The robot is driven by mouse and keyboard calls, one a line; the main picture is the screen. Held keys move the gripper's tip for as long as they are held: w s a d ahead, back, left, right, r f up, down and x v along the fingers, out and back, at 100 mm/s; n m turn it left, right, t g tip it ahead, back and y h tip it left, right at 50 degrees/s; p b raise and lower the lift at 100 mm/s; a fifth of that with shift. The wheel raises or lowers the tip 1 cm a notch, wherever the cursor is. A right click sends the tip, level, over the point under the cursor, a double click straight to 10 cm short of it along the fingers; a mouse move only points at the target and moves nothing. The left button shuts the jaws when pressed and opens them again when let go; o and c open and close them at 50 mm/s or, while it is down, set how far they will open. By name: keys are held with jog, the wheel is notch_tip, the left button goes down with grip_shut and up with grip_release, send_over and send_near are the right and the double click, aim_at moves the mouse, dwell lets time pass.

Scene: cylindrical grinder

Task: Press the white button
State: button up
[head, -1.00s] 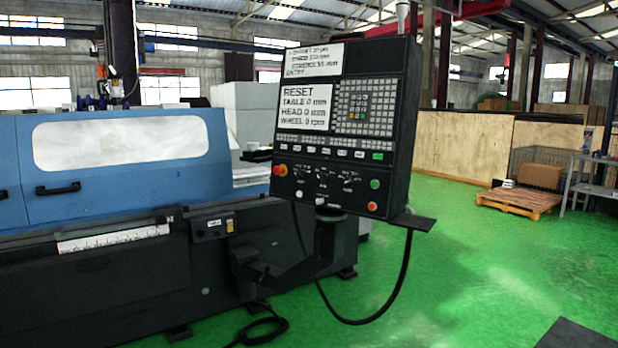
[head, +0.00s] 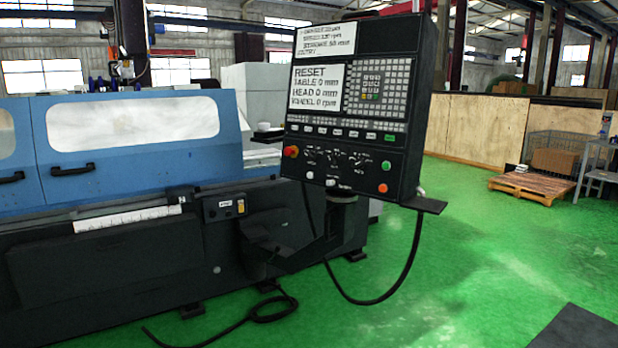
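The white button (head: 332,183) is a small round knob at the lower edge of the black control panel (head: 412,130), left of its bottom middle. The panel also carries a red-and-yellow stop button (head: 291,151), a green button (head: 386,165) and an orange button (head: 383,188). A screen reading RESET (head: 316,87) is above, beside a keypad. My gripper does not show in the head view.
The blue grinder (head: 110,175) with its dark base fills the left side. A shelf (head: 425,205) juts from the panel's lower right. Green floor (head: 480,265) is open at the right, before a wooden pallet (head: 535,187).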

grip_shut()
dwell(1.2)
